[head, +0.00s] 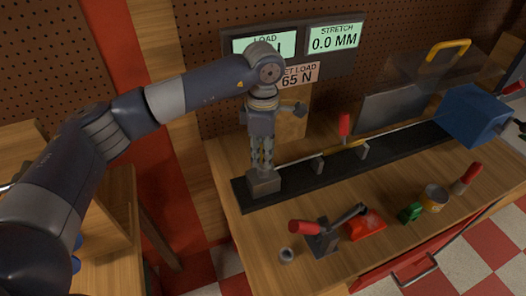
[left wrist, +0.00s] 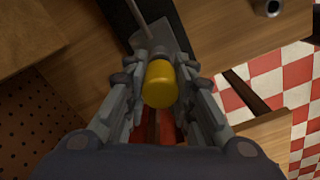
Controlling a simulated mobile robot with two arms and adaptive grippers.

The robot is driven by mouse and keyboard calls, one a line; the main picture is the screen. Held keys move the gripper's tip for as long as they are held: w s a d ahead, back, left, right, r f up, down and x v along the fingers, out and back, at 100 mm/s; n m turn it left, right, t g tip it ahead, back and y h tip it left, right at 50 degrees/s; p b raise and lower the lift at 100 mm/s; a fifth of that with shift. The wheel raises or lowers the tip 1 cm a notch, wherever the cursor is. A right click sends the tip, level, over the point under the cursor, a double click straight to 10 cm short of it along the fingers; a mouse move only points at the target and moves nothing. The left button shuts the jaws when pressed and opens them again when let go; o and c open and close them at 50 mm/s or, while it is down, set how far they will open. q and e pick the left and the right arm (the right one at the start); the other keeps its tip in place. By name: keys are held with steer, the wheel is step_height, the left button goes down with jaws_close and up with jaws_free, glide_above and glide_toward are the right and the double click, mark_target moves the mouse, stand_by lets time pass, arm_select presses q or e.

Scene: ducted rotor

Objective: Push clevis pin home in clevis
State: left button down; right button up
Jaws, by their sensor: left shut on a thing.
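My left gripper (head: 262,160) points down over the grey clevis block (head: 263,183) at the left end of the black bench rail. In the left wrist view, a yellow rounded pin (left wrist: 160,84) stands between the fingers of the left gripper (left wrist: 158,72), which are shut on it. The grey clevis block (left wrist: 160,46) lies just beyond the pin. The pin's lower end is hidden, so I cannot tell how deep it sits in the clevis. A thin rod (head: 300,157) runs right from the clevis. My right gripper is not in view.
A blue box (head: 474,114) stands at the rail's right end. A stretch display (head: 334,38) reads 0.0 MM; my arm partly hides the load display.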

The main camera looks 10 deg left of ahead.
arm_select(q)
steer(key=shift+f+b, duration=0.45)
steer(key=shift+f, duration=0.15)
steer(key=shift+f+b, duration=0.6)
steer(key=c, duration=1.3)
jaws_free()
steer(key=shift+r, duration=0.15)
step_height(320, 180, up, 12)
steer(key=shift+f, duration=0.1)
